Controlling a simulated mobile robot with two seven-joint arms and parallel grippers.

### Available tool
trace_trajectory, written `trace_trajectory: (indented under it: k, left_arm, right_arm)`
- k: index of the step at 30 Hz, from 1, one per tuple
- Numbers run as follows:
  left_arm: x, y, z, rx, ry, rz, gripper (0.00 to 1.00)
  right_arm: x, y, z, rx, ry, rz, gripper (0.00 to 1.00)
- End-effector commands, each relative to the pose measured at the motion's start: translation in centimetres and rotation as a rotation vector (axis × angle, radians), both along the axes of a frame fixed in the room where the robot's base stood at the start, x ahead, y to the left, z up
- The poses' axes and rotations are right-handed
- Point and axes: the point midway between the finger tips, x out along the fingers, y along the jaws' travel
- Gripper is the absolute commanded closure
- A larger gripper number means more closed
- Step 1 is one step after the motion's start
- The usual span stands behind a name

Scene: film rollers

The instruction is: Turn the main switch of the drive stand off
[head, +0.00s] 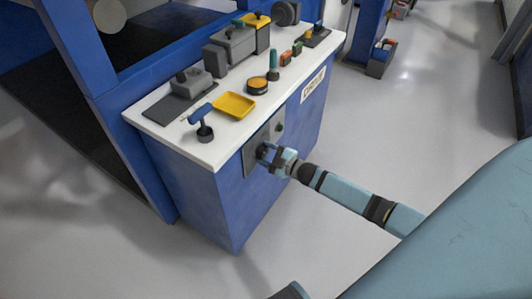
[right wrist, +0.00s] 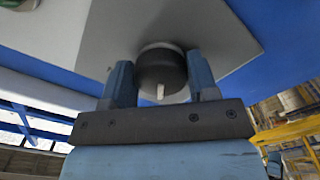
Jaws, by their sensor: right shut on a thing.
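The drive stand (head: 240,190) is a blue cabinet with a white top. A grey switch plate (head: 250,159) is on its side, below the top's edge. In the right wrist view the main switch (right wrist: 160,72) is a dark round knob with a pale mark on its lower edge, in front of the grey plate (right wrist: 110,30). My right gripper (head: 265,153) reaches the plate. In the right wrist view its two blue fingers (right wrist: 160,80) stand on either side of the knob, shut on it. In the head view the fingers partly hide the knob. My left gripper is not in view.
The white top (head: 170,138) carries a yellow tray (head: 234,105), a blue-handled tool (head: 203,120) and several other items.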

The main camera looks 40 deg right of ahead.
Motion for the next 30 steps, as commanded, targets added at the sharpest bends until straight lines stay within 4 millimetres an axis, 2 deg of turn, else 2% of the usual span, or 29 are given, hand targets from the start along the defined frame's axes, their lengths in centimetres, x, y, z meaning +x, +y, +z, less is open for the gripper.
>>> trace_trajectory:
  k: [18,19,21,22,30]
  left_arm:
    - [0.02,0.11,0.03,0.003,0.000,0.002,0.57]
    - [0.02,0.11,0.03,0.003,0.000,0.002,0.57]
    - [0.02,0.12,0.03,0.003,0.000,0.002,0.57]
    - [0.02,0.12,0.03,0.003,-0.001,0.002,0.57]
    - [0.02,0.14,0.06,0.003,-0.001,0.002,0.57]
  right_arm:
    - [-0.05,0.02,-0.04,-0.039,-0.015,0.001,0.70]
    - [-0.06,0.03,-0.05,-0.039,-0.016,0.001,0.42]
    - [-0.05,0.02,-0.04,-0.039,-0.016,0.001,0.25]
    - [-0.04,0.03,-0.04,-0.039,-0.015,0.001,0.20]
    - [-0.07,-0.02,-0.01,-0.037,-0.015,0.000,0.20]
